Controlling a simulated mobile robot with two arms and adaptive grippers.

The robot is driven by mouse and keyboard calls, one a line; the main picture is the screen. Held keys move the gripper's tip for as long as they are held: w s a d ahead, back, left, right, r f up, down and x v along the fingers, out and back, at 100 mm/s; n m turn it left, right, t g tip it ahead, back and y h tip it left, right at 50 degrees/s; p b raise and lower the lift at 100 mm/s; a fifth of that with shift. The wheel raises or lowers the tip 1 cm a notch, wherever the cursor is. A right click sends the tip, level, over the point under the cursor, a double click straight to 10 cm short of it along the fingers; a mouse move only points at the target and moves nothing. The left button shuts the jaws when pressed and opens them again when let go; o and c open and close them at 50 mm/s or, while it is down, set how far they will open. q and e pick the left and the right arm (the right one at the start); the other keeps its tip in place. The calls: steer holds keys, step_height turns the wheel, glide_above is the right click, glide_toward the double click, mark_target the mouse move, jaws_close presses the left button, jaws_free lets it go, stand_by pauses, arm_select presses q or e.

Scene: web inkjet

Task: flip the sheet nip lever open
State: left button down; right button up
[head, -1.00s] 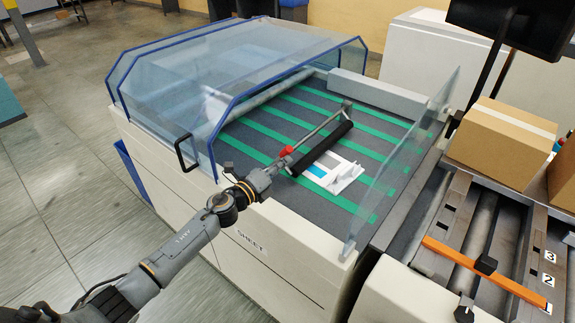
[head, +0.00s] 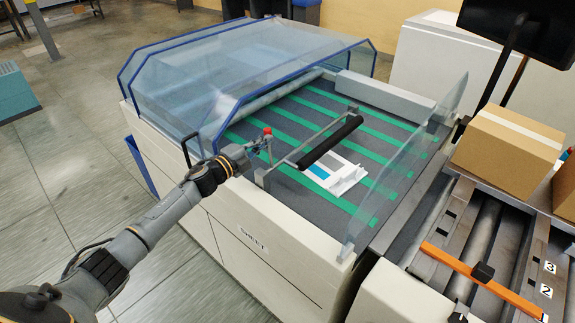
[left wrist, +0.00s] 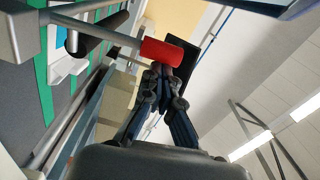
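The sheet nip lever has a red grip (head: 267,131) and stands roughly upright at the near edge of the sheet bed, beside the frame of the black nip roller (head: 330,141). In the left wrist view the red grip (left wrist: 163,52) is large, on a grey rod coming in from the left. My left gripper (head: 258,146) is right at the grip. In the left wrist view its fingers (left wrist: 162,70) come together at the tips, just below and behind the grip, seemingly touching it. I see no clear hold around it. My right gripper is out of view.
Clear guards with blue edges (head: 215,105) stand left of the bed, and another clear panel (head: 415,160) stands on its right. A printed sheet (head: 322,170) lies on the green-striped bed. A cardboard box (head: 508,142) sits at the right.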

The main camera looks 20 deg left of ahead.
arm_select(q)
steer(key=a+n, duration=0.1)
steer(key=w+a+n+b, duration=0.1)
steer(key=a+n, duration=0.2)
steer(key=a, duration=0.1)
steer(key=shift+w+f+n, duration=0.3)
steer(key=shift+w+f, duration=0.1)
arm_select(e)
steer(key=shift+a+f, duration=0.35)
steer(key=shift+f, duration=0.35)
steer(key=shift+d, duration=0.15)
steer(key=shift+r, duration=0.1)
